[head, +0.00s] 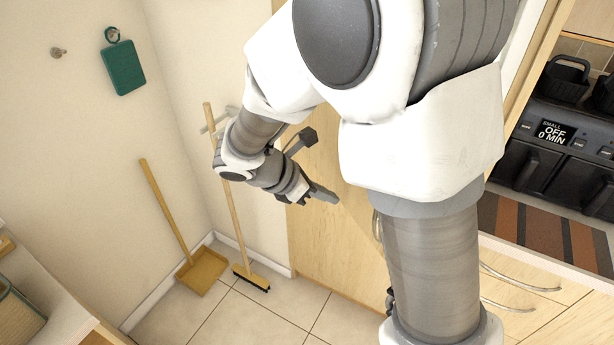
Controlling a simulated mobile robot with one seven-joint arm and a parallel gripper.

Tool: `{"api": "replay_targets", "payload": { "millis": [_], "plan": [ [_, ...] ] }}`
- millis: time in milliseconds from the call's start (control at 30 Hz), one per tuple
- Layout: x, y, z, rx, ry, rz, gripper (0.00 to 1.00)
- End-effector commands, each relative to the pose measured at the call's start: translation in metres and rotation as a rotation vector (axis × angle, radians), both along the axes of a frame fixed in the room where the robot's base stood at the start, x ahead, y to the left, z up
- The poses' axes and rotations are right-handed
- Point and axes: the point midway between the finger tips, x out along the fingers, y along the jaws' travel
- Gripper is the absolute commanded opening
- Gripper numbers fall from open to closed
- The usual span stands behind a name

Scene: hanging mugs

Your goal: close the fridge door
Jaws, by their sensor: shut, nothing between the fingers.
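A tall light-wood panel (335,245) stands behind my arm, with a curved metal handle (376,226) near its right side. It looks like the fridge door, but my arm hides much of it, and I cannot tell how far open it is. My gripper (330,195) is shut and empty, pointing right and down in front of the panel, left of the handle. I cannot tell whether it touches the panel.
A broom (232,200) and a long-handled dustpan (203,270) lean in the left corner. Tiled floor (255,318) is open below. Drawers with metal handles (520,283) and a counter with a dual-basket air fryer (550,150) are at right. Another counter edge (45,270) is at lower left.

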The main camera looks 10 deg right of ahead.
Motion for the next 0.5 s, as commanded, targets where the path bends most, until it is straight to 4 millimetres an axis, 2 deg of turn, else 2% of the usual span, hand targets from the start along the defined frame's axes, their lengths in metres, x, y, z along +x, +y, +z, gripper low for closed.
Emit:
{"api": "replay_targets", "payload": {
  "millis": [33, 200, 500],
  "plan": [
    [0.003, -0.009, 0.004, 0.001, -0.003, -0.004, 0.0],
    [0.009, -0.025, 0.003, 0.001, -0.003, -0.003, 0.0],
    [0.011, -0.03, 0.002, 0.001, -0.003, -0.001, 0.0]
  ]
}}
